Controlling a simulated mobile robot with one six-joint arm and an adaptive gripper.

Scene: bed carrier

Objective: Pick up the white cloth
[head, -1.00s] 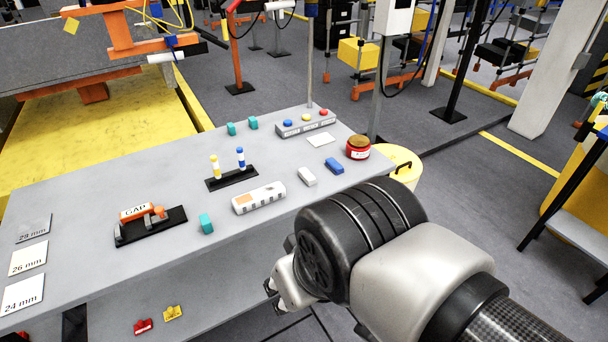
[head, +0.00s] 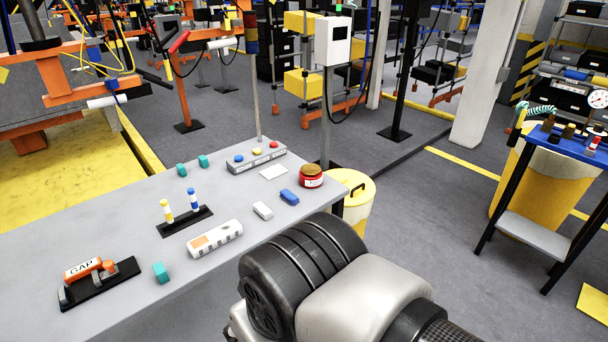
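A small flat white piece (head: 273,172), which looks like the white cloth, lies on the grey table (head: 95,217) in front of the button box and left of the red jar. It lies flat, and nothing covers it. My arm's wrist fills the lower middle of the head view, in front of the table's near edge and well apart from the white piece. My gripper's fingers are out of view below the frame, so I cannot see whether they hold anything.
A yellow bin (head: 352,203) stands off the table's right end.

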